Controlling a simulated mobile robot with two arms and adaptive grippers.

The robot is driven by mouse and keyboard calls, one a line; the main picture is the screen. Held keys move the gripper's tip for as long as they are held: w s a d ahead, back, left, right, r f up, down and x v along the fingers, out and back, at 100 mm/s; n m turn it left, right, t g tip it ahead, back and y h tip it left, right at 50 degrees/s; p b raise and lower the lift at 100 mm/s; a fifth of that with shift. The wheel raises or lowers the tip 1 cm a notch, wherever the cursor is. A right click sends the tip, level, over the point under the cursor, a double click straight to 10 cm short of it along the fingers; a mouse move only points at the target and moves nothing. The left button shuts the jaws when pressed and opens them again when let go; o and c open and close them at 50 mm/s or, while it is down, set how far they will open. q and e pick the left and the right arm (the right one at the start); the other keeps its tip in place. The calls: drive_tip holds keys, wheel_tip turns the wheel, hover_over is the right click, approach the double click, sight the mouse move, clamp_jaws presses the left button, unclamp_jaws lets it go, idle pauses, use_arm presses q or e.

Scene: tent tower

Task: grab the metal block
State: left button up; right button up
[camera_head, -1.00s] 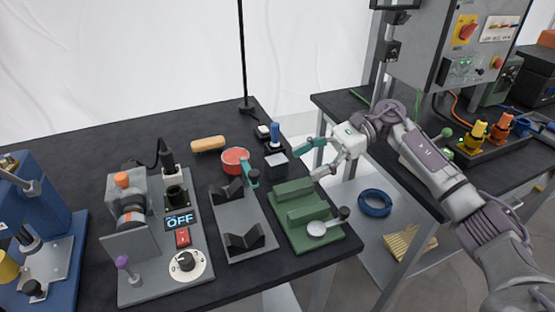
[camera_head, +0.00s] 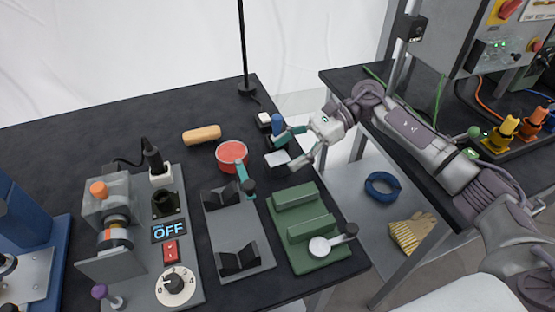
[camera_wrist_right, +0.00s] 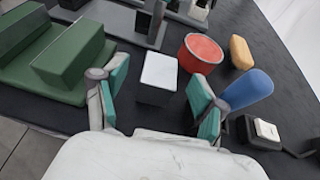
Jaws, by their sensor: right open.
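The metal block (camera_head: 277,160) is a small grey block on the dark table, near its right edge behind the green vise. In the right wrist view the metal block (camera_wrist_right: 158,72) shows its pale top and darker front side. My right gripper (camera_head: 287,148) comes in from the right with its fingers apart beside the block. In the right wrist view the teal finger pads of my right gripper (camera_wrist_right: 157,92) stand left and right of the block, with gaps on both sides. The block is not held. My left gripper is not in view.
A blue-handled item (camera_head: 277,123) stands close behind the block, near one finger. A red round dish (camera_head: 231,153) sits to its left. The green vise (camera_head: 304,222) and a grey V-block plate (camera_head: 239,263) are in front. A tan handle (camera_head: 201,134) lies farther back.

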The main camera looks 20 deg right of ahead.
sight(267, 166)
drive_tip(key=shift+a+f, duration=0.25)
drive_tip(key=shift+a, duration=0.25)
drive_tip(key=p+x, duration=0.2)
drive_tip(key=x, duration=0.2)
drive_tip(key=shift+a+f, duration=0.15)
drive_tip(key=shift+f, duration=0.05)
drive_tip(key=shift+a+f, duration=0.1)
drive_tip(key=shift+c, duration=0.9)
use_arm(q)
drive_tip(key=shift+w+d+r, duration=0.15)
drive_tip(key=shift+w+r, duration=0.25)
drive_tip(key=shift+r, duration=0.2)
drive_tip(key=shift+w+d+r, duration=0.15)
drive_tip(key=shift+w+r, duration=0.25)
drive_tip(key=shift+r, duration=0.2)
use_arm(e)
clamp_jaws()
